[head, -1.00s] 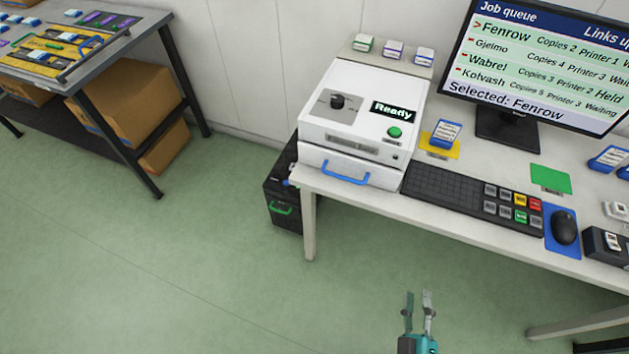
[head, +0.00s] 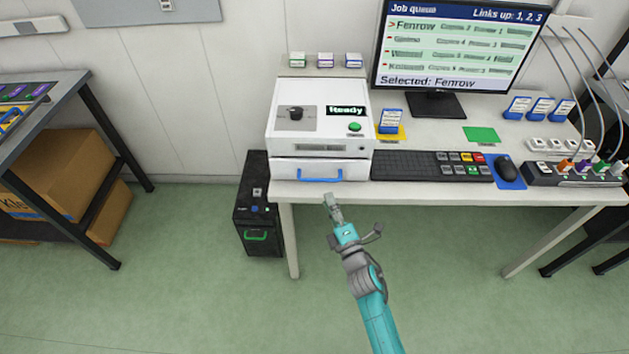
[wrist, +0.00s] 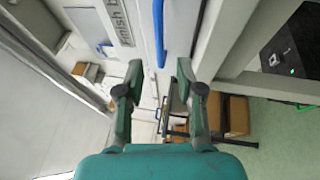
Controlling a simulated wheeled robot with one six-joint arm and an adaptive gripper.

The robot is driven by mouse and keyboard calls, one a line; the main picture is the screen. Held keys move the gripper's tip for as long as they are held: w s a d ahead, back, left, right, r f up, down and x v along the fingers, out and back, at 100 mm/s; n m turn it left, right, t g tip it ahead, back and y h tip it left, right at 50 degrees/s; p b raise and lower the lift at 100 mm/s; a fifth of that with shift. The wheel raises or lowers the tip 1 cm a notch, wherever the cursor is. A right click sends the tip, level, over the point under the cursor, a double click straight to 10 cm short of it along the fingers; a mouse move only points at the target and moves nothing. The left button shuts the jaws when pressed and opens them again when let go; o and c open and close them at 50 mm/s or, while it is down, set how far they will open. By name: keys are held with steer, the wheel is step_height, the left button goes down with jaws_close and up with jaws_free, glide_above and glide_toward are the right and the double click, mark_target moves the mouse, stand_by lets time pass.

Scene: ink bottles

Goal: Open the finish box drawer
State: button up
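The finish box (head: 285,135) is a white box with a dial, a "Ready" display and a green button, on the left end of the desk. Its drawer (head: 285,171) is at the bottom front, looks shut, and has a blue handle (head: 321,177). The handle also shows upright in the wrist view (wrist: 159,32), beside a partly cut-off label. My gripper (head: 332,202) is just in front of the desk edge, slightly right of and below the handle. In the wrist view my gripper (wrist: 160,72) has its fingers apart, nothing between them, with the handle beyond the tips.
A keyboard (head: 425,166) lies right of the box, with a monitor (head: 450,45) behind. A black cabinet (head: 262,220) with a green handle stands below the desk's left end, beside a desk leg (head: 289,240). Floor in front is clear.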

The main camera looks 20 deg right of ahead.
mark_target(320, 179)
steer(key=x, duration=0.8)
steer(key=shift+w, duration=0.25)
steer(key=shift+d, duration=0.1)
jaws_close()
